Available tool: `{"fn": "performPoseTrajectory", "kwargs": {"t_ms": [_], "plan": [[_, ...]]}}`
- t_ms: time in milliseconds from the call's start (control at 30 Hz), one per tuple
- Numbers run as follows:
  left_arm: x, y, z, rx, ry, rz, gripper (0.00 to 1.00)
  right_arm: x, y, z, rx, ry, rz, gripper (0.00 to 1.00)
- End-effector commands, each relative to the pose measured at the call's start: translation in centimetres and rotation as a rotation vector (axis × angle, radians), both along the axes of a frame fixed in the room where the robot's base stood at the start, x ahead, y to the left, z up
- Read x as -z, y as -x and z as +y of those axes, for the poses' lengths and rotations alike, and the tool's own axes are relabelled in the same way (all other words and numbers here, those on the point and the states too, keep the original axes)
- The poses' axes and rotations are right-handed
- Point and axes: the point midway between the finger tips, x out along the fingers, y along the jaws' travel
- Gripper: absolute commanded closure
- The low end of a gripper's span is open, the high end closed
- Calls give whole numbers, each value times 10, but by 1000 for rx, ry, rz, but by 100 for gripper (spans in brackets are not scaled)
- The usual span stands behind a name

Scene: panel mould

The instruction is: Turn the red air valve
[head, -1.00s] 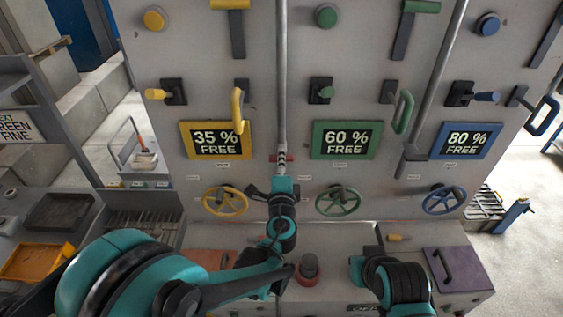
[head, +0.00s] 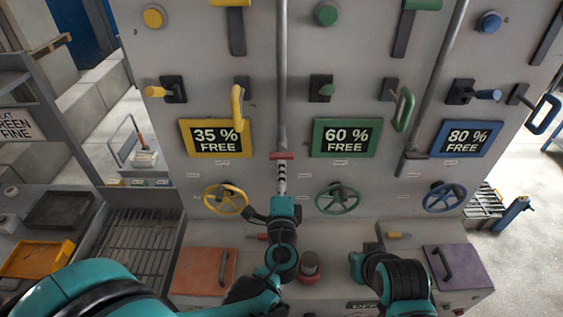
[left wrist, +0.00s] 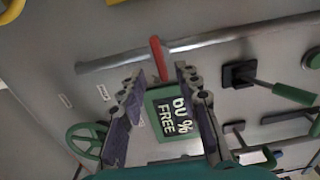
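The red air valve (head: 281,155) is a small red bar handle lying across the thin grey pipe, between the yellow 35 % and green 60 % signs. In the left wrist view the red valve (left wrist: 158,58) stands out from the pipe, just beyond the fingertips. My left gripper (head: 282,174) is just below the valve in the head view. In the left wrist view the left gripper (left wrist: 160,74) is open, with the handle lined up with the gap between its fingers; contact cannot be told. My right arm shows at the lower right, but its gripper fingers do not show.
A yellow handwheel (head: 225,199) and a green handwheel (head: 338,199) flank my left gripper. A red button (head: 309,266) stands on the ledge below, between an orange hatch (head: 203,270) and a purple hatch (head: 459,268). A thicker pipe (head: 436,80) runs further right.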

Motion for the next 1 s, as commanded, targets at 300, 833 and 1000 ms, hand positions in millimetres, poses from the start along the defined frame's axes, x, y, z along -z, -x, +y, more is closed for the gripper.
{"fn": "performPoseTrajectory", "kwargs": {"t_ms": [300, 833, 1000], "plan": [[0, 44, 0, 1, -1, 0, 67, 0, 0, 0, 0, 0, 0, 100], [0, 47, 0, -1, 0, 0, 67, 0, 0, 0, 0, 0, 0, 100], [24, 44, 23, -53, 62, 47, 67, 21, 0, 0, 0, 0, 0, 100]]}}
